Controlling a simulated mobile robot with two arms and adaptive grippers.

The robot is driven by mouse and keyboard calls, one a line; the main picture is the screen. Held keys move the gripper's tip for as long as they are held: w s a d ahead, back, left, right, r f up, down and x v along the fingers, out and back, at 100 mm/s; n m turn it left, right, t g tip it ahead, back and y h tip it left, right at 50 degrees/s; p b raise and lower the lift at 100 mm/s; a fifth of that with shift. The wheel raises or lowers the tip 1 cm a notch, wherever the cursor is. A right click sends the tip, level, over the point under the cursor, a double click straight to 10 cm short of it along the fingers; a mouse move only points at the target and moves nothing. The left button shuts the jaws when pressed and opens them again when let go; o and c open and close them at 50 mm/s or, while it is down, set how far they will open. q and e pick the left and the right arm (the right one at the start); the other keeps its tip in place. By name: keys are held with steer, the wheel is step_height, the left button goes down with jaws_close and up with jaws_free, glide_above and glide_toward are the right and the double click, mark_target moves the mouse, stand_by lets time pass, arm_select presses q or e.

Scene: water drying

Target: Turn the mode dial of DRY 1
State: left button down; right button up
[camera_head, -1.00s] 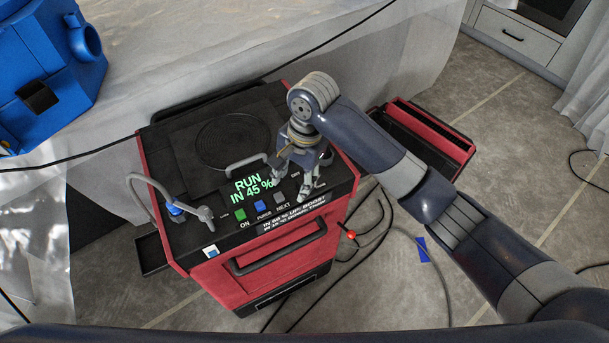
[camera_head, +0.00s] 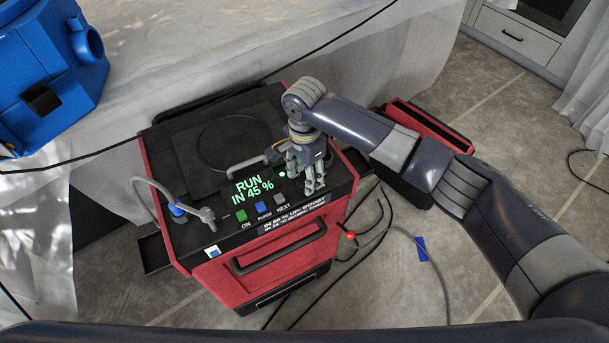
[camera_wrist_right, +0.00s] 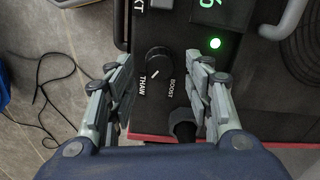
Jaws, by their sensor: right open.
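The red and black dryer (camera_head: 211,283), seemingly DRY 1, stands on the floor with its display (camera_head: 251,190) reading "RUN IN 45 %". Its black mode dial (camera_wrist_right: 158,63) has a white pointer line and lies between "THAW" and "BOOST" labels in the right wrist view. My right gripper (camera_head: 314,188) points down over the right side of the panel, hiding the dial in the head view. In the wrist view the open fingers (camera_wrist_right: 160,64) stand on either side of the dial, apart from it. My left gripper is out of view.
Green (camera_head: 242,215), blue (camera_head: 260,208) and grey (camera_head: 280,199) buttons sit left of the gripper. A green light (camera_wrist_right: 215,43) glows near the dial. A black knob-like part (camera_wrist_right: 183,122) is close to one finger. A hose (camera_head: 147,187) and handle (camera_head: 248,163) rise from the top.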

steer(key=shift+f, duration=0.9)
steer(key=shift+c, duration=0.4)
steer(key=c, duration=1)
steer(key=shift+o, duration=0.2)
